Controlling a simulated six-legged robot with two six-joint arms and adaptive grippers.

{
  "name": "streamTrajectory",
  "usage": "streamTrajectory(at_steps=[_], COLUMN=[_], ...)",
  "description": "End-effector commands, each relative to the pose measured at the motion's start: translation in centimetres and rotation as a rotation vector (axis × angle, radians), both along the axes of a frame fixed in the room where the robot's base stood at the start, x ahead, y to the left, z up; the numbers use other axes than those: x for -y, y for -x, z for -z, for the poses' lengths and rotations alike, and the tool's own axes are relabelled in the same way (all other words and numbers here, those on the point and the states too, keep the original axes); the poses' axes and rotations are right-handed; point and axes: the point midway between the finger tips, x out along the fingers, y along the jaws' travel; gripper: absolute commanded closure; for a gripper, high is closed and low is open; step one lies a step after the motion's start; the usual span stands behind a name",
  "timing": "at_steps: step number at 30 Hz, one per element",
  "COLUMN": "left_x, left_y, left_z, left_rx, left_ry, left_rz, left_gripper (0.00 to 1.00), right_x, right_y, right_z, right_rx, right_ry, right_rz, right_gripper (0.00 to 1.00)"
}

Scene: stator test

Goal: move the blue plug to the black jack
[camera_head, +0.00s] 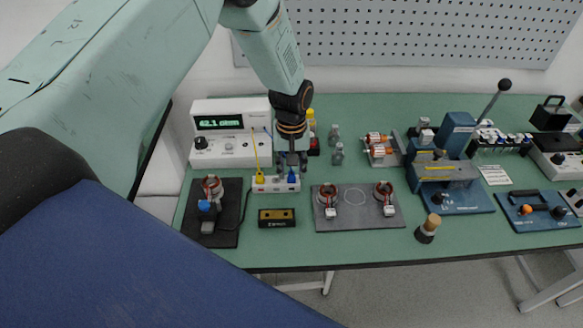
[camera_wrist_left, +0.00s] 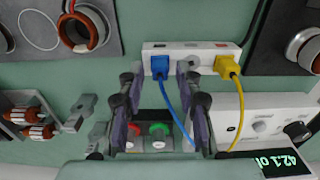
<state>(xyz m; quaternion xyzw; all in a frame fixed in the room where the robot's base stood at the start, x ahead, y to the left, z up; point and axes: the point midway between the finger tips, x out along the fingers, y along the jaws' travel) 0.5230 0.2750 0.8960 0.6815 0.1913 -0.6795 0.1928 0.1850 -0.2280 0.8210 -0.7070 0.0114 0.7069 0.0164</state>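The blue plug (camera_head: 291,177) sits in the white socket strip (camera_head: 265,188), at its right part in the head view; in the wrist view the blue plug (camera_wrist_left: 159,66) is at the left part of the strip (camera_wrist_left: 203,47). Its blue cable runs back. A yellow plug (camera_wrist_left: 229,67) sits in the same strip. A grey round socket (camera_wrist_left: 193,63) shows between the plugs; I cannot make out a clearly black jack. My left gripper (camera_head: 291,166) points down over the blue plug. My right gripper is not in view.
A white meter (camera_head: 228,148) stands behind the strip. A small black and yellow block (camera_head: 277,217) lies in front. Dark mats with copper coils lie left (camera_head: 228,225) and right (camera_head: 358,222). A blue press (camera_head: 455,150) stands further right.

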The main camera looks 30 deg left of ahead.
Motion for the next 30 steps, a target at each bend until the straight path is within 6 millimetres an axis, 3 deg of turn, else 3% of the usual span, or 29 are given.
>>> streamTrajectory(at_steps=[13,30], left_x=[0.0,0.0], left_y=[-0.1,0.0], left_z=[-0.7,-10.7], left_rx=[0.001,0.002], left_ry=[0.000,0.000], left_rz=[0.000,0.001], left_gripper=[0.58,0.58], right_x=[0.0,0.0], right_y=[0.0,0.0], right_z=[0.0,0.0], right_rx=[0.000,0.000], right_ry=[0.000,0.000], right_rz=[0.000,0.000], right_gripper=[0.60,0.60])
